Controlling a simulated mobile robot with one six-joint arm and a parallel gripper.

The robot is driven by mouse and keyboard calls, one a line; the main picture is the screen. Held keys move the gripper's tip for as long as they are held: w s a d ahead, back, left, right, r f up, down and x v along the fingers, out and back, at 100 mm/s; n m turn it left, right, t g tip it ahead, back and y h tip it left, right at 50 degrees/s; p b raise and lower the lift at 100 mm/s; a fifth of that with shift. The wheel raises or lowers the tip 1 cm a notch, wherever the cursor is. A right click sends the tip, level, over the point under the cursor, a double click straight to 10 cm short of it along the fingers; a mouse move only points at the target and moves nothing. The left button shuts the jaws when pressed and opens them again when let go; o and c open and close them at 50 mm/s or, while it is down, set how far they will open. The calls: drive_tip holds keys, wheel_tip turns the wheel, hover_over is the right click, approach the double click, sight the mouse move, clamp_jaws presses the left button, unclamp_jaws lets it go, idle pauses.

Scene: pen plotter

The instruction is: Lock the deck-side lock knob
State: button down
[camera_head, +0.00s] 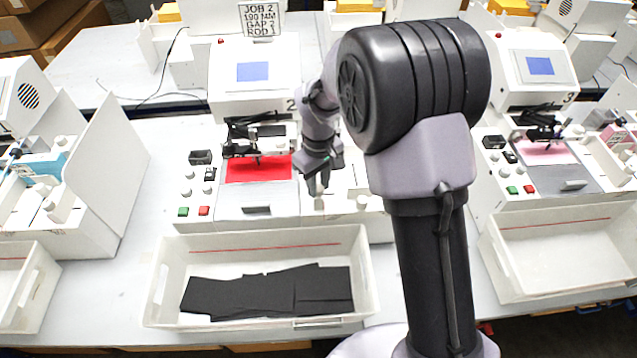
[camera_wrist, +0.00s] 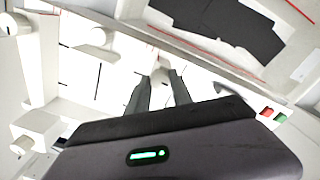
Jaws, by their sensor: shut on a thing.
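My gripper (camera_head: 318,187) reaches down to the white deck at the right of the middle plotter's red bed. It is shut on a small white knob (camera_wrist: 161,76), whose end shows between the two dark fingers (camera_wrist: 160,92) in the wrist view. I take this to be the deck-side lock knob; the fingers hide part of it. In the head view a pale part of the knob (camera_head: 319,203) shows just below the fingertips. Its turn angle cannot be told.
Another white knob (camera_head: 362,202) stands to the right on the deck. Green (camera_head: 183,211) and red (camera_head: 204,211) buttons sit at the left. A white tray (camera_head: 366,270) with black sheets (camera_head: 265,292) lies in front. A sign (camera_head: 262,19) stands behind. Similar plotters stand on both sides.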

drive_tip(key=m+b, duration=0.1)
drive_tip(key=m, duration=0.3)
drive_tip(key=shift+m, duration=0.3)
drive_tip(key=m+b, duration=0.1)
drive_tip(key=m, duration=0.3)
drive_tip(key=shift+m, duration=0.3)
drive_tip(key=m+b, duration=0.1)
drive_tip(key=m, duration=0.3)
drive_tip(key=shift+m+b, duration=0.8)
drive_tip(key=shift+m, duration=1.2)
drive_tip(key=c, duration=1.1)
unclamp_jaws()
drive_tip(key=shift+c, duration=0.2)
